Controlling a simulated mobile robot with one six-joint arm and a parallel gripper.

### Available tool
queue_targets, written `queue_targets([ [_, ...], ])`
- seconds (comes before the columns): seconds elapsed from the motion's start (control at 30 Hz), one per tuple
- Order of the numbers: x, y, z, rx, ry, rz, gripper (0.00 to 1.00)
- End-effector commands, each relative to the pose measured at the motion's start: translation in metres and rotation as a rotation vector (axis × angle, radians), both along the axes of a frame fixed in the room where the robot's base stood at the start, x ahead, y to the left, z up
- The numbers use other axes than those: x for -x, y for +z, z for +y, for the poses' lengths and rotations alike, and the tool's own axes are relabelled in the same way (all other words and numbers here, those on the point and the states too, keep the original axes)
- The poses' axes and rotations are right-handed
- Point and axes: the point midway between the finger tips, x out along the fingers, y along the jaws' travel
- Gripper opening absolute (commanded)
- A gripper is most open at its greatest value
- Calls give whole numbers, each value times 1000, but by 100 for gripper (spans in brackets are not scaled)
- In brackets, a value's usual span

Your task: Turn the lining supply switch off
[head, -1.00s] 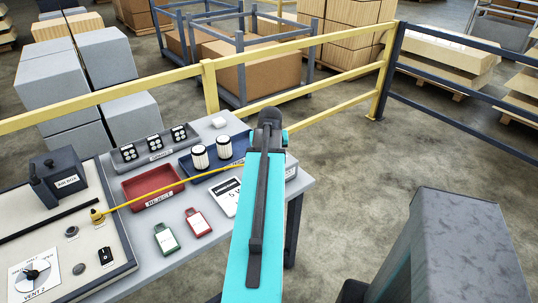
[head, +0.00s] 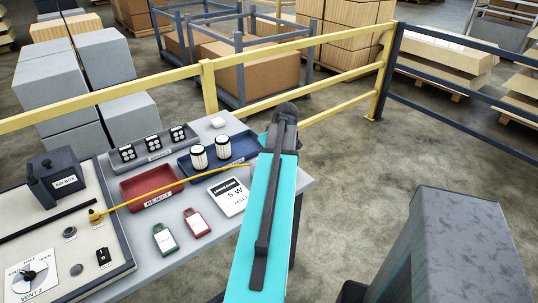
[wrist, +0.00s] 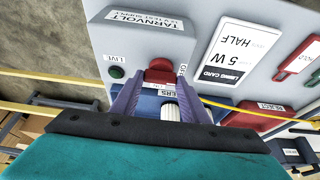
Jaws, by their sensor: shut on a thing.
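The supply box (wrist: 215,25), labelled TARNVOLT 12 V test supply, fills the upper part of the wrist view. A red switch knob (wrist: 160,72) is on it, with a partly hidden label beside it. A dark green lamp (wrist: 116,72) marked LIVE is left of the knob. My gripper (wrist: 160,82) has its two purple fingers on either side of the red knob, shut on it. The fingers hide the knob's sides, and I cannot tell its turned position. In the head view my arm covers the supply box and gripper.
The table holds a red REJECT tray (head: 133,187), a blue tray (head: 240,148) with white cylinders, a lining card (head: 228,196), green (head: 165,239) and red (head: 197,222) tags, and a yellow cable (head: 170,190). A yellow rail (head: 270,51) runs behind.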

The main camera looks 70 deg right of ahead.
Motion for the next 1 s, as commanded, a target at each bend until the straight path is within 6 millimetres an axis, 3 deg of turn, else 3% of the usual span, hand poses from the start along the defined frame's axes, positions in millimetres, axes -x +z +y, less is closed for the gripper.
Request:
queue_targets([
  [0.43, 5, -1, 1, -5, 10, 11, 19],
  [0.47, 5, -1, 1, -5, 10, 12, 44],
  [0.57, 5, -1, 1, -4, 10, 10, 60],
  [1.0, 3, 2, 0, 0, 10, 4, 60],
])
